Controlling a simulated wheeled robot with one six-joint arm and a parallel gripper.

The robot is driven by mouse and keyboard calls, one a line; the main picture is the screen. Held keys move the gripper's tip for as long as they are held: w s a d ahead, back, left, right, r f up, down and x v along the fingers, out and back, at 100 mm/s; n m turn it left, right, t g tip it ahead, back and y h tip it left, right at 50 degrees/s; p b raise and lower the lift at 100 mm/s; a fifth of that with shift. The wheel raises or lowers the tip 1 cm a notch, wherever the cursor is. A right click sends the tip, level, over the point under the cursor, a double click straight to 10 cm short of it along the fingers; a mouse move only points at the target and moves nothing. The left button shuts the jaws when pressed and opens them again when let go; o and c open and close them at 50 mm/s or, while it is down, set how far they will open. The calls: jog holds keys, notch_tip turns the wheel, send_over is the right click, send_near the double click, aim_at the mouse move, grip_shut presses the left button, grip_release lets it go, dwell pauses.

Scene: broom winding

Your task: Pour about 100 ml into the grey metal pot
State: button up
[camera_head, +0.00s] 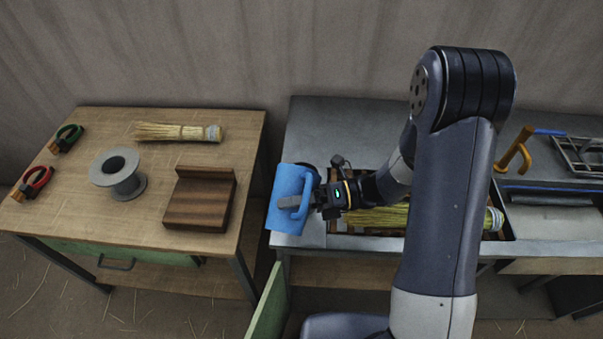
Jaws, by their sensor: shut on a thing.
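A blue jug (285,190) with a side handle is in my gripper (296,203), at the left front corner of the grey metal bench. The gripper is shut on the jug's handle side. The jug leans a little in the picture; its inside and any liquid are not visible. I cannot make out a grey metal pot for sure. A dark rounded shape shows just behind the jug's upper right, mostly hidden, and I cannot tell what it is.
The wooden table (150,215) at left holds a grey spool (118,174), a brown wooden block (201,200), a straw bundle (178,132) and two pliers. The grey bench (335,115) has a recessed tray with straw bundles, partly behind my arm. An orange-handled tool (513,150) lies at right.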

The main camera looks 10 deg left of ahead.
jog(key=shift+r+m+p, duration=0.4)
jog(key=shift+p, duration=0.65)
jog(key=shift+c, duration=0.2)
dwell(0.6)
jog(key=f+b, duration=0.1)
jog(key=b, duration=0.2)
jog(key=shift+f+n, duration=0.35)
jog(key=shift+n, duration=0.05)
jog(key=shift+f+n+b, duration=0.1)
jog(key=shift+n+b, duration=0.3)
jog(key=shift+b, duration=0.4)
jog(key=shift+n+h+b, duration=0.3)
jog(key=shift+b, duration=0.2)
jog(key=shift+r+t, duration=0.3)
jog(key=shift+r, duration=0.25)
jog(key=shift+n+h+b, duration=0.3)
jog(key=shift+n+b, duration=0.5)
jog(key=shift+b, duration=0.6)
jog(key=shift+w+r, duration=0.1)
jog(key=shift+r, duration=0.05)
jog(key=shift+n+t+b, duration=0.3)
jog(key=shift+n+b, duration=0.1)
